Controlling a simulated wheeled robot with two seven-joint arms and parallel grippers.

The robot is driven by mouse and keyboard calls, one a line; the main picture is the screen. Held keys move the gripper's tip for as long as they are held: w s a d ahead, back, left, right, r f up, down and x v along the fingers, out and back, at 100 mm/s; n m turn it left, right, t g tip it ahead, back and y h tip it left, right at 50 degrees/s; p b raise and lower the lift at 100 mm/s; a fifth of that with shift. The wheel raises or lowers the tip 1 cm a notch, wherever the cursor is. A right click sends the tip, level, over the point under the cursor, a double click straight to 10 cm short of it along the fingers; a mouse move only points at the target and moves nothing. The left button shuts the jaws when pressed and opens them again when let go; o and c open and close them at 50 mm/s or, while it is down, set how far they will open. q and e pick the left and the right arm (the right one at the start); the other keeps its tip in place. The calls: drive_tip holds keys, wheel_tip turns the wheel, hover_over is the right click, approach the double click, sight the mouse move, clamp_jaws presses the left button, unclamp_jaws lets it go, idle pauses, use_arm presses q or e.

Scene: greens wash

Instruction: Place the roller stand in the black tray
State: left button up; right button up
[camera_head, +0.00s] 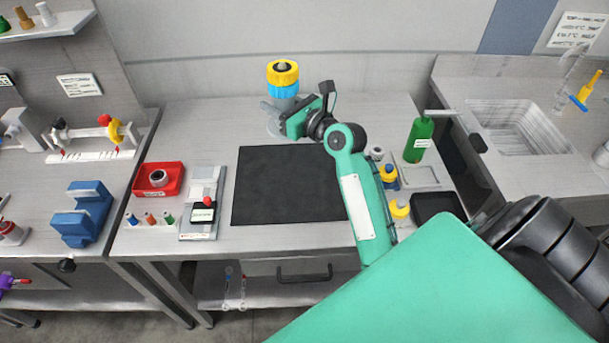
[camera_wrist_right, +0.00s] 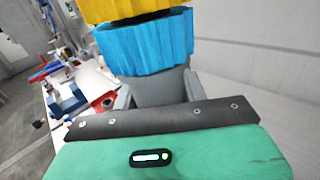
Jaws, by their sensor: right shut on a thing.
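The roller stand (camera_head: 283,76), with a yellow roller above a blue one on a grey base, is upright at the back of the middle table. In the right wrist view its blue roller (camera_wrist_right: 147,44) fills the top centre. My right gripper (camera_head: 281,111) is shut on its grey lower part, beneath the blue roller. I cannot tell whether its base touches the table. The black tray (camera_head: 437,206) is at the table's right front, partly hidden by my right arm; the visible part looks empty. My left gripper is not in view.
A black mat (camera_head: 285,184) lies clear in the table's middle. A red bin (camera_head: 158,180) is on the left. A sink (camera_head: 520,125) is farther right.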

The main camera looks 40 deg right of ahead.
drive_tip(key=shift+w+d+f, duration=0.1)
drive_tip(key=shift+d+f, duration=0.1)
drive_tip(key=shift+f, duration=0.05)
drive_tip(key=shift+f+b, duration=2.15)
drive_tip(key=shift+f, duration=7.45)
drive_tip(key=shift+f, duration=0.2)
drive_tip(key=o, duration=1.2)
drive_tip(key=shift+r, duration=0.1)
